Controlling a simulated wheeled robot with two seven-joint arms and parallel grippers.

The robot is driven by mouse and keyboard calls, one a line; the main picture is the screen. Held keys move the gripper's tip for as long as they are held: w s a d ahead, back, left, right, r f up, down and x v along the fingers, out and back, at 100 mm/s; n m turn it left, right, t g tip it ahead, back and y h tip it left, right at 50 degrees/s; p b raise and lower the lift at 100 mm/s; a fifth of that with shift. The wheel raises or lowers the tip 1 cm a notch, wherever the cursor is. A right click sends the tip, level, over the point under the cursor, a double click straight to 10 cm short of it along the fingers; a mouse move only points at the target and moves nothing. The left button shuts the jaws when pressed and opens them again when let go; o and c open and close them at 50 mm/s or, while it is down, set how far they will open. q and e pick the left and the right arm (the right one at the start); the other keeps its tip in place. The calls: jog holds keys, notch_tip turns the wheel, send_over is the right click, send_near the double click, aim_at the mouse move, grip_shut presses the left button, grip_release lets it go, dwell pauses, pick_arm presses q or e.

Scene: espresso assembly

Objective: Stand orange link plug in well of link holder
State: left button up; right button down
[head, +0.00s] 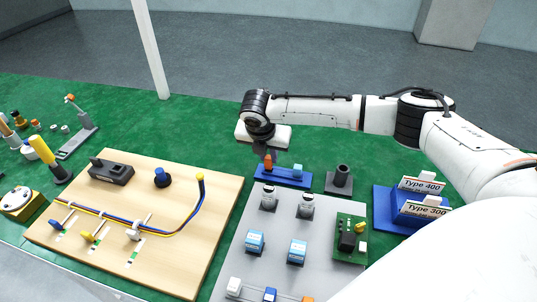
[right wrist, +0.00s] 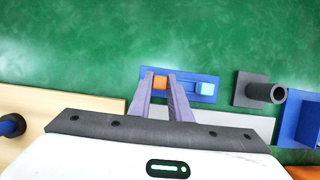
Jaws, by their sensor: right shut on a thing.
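The orange link plug (head: 268,162) is upright at the left end of the blue link holder (head: 283,178). My right gripper (head: 266,155) is shut on the plug from above. In the right wrist view, the plug (right wrist: 160,82) shows between the two fingertips (right wrist: 161,80), over the left part of the holder (right wrist: 205,99). A light-blue plug (head: 297,170) stands at the holder's right end. The well under the orange plug is hidden, and I cannot tell whether the plug's bottom is in it or just above. My left gripper is not in view.
A dark grey tube on a square base (head: 340,180) stands just right of the holder. A grey board (head: 276,222) with several parts lies in front. A wooden board (head: 190,255) with cables is at left. Blue stands with Type cards (head: 385,205) are at right. Green mat behind the holder is clear.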

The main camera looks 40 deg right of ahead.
jog(key=shift+f, duration=0.9)
dwell(0.7)
dwell(0.6)
jog(key=c, duration=1.6)
grip_release()
jog(key=shift+o, duration=0.2)
jog(key=shift+v, duration=3.05)
jog(key=v, duration=1)
